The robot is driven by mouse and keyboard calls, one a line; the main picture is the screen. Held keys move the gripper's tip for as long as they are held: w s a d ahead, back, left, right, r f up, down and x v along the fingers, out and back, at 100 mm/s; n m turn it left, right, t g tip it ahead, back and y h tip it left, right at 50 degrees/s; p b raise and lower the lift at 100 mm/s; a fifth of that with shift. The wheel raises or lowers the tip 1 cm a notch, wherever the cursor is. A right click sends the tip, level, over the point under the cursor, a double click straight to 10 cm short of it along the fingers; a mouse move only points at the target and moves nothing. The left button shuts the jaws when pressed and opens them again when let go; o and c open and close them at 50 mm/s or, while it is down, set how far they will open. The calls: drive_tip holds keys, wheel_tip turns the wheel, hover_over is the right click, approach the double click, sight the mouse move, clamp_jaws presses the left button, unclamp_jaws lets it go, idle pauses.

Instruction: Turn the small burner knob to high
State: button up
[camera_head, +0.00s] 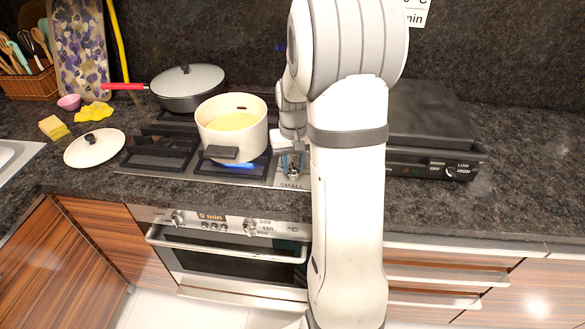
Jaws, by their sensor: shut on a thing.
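My gripper (292,170) points down at the right front part of the cooktop (222,178), just above the printed word SMALL. It is shut on the small burner knob (292,175), which is mostly hidden between the fingers. The knob's exact angle cannot be read. A cream pot (216,138) with yellow contents stands on the burner to the left of my gripper. A blue flame (244,165) shows under the pot's front right side.
A lidded dark pan (187,88) with a red handle stands behind the pot. A cream lid (95,148), yellow sponges (53,128) and a yellow cloth (94,112) lie at left. A dark appliance (425,120) with a dial stands at right. The oven (235,262) is below.

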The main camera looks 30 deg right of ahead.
drive_tip(key=shift+m, duration=0.6)
drive_tip(key=shift+m, duration=1.2)
drive_tip(key=o, duration=0.7)
drive_tip(key=shift+r+p, duration=2.4)
drive_tip(key=shift+r, duration=1.1)
